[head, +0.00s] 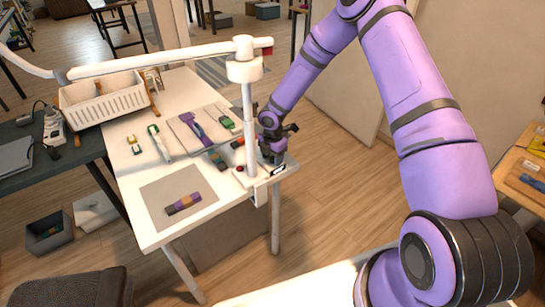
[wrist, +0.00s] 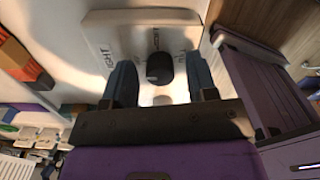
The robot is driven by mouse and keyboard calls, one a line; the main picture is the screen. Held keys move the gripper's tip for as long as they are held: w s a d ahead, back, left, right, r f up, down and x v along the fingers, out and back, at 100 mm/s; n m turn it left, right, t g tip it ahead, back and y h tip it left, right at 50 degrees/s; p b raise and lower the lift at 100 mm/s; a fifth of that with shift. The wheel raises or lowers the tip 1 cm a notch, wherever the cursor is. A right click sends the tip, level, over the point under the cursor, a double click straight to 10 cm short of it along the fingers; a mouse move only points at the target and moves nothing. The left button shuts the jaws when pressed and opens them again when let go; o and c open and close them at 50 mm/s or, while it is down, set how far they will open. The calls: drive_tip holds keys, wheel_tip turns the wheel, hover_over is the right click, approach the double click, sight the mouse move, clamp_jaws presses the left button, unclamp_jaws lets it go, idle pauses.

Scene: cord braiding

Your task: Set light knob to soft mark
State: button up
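The light knob (wrist: 159,70) is a dark round knob on a pale panel (wrist: 105,20) in the wrist view. The word LIGHT is printed left of it; smaller marks around it are too blurred to read. My gripper (wrist: 159,80) has its two blue-grey fingers on either side of the knob, with a visible gap at each side. It is open and not closed on the knob. In the head view my gripper (head: 272,150) is low over the table's right corner, beside the white lamp post (head: 249,125), and hides the knob.
The white lamp arm (head: 160,62) spans above the table (head: 160,220). A red button (head: 240,168) is at the post's foot. A grey mat with a braided cord (head: 184,204), a tray with cords (head: 185,130) and a white basket (head: 100,97) lie to the left.

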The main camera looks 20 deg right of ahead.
drive_tip(key=c, duration=0.9)
drive_tip(key=shift+m, duration=0.3)
drive_tip(key=m, duration=0.3)
drive_tip(key=shift+m, duration=0.3)
drive_tip(key=m, duration=0.3)
drive_tip(key=shift+m, duration=0.3)
drive_tip(key=m, duration=0.7)
drive_tip(key=shift+m, duration=0.6)
